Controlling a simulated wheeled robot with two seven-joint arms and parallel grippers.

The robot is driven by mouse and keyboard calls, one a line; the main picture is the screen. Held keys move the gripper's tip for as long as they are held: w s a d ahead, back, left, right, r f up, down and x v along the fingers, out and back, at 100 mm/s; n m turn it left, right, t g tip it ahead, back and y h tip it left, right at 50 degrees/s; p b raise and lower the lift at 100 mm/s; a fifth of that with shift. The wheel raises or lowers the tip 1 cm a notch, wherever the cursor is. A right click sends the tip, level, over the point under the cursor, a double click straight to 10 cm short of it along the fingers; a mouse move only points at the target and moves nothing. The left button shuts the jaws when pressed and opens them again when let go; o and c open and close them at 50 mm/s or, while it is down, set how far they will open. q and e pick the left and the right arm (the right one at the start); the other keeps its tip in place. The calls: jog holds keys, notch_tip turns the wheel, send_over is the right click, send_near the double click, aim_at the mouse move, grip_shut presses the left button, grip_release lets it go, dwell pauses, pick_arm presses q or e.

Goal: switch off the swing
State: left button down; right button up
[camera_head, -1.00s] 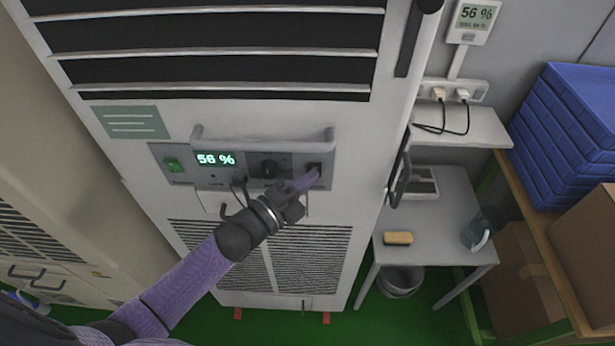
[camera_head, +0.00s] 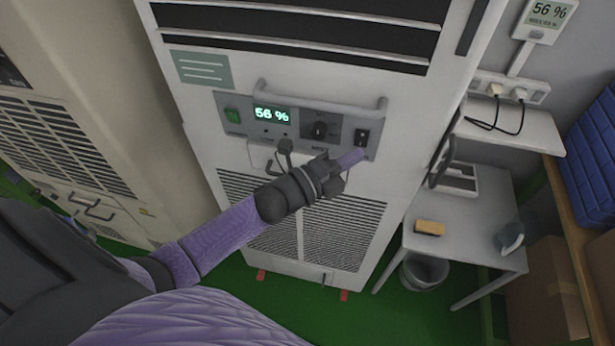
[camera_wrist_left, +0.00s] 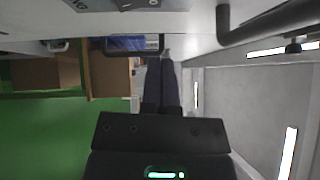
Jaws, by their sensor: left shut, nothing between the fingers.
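The machine's control panel (camera_head: 290,125) carries a dark switch (camera_head: 362,137) at its right end. Left of it are a black knob (camera_head: 320,130), a lit display reading 56 % (camera_head: 271,115) and a green switch (camera_head: 232,115). The panel labels are too small to read surely. My left gripper (camera_head: 353,157) is shut and empty, its tip just below the dark switch in the head view; I cannot tell whether they touch. In the left wrist view the shut fingers (camera_wrist_left: 162,82) point away from the camera, with a panel edge above. My right gripper is not in view.
A handle bar (camera_head: 320,108) stands out over the panel. To the right are a small grey table (camera_head: 455,235) with a yellow sponge (camera_head: 429,228), a bin (camera_head: 424,271) and blue crates (camera_head: 595,145). Green floor is free in front.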

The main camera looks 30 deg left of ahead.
pick_arm(q)
jog(key=v, duration=0.9)
jog(key=shift+s+a+r, duration=0.2)
jog(key=shift+a+r, duration=0.15)
jog(key=shift+r, duration=0.45)
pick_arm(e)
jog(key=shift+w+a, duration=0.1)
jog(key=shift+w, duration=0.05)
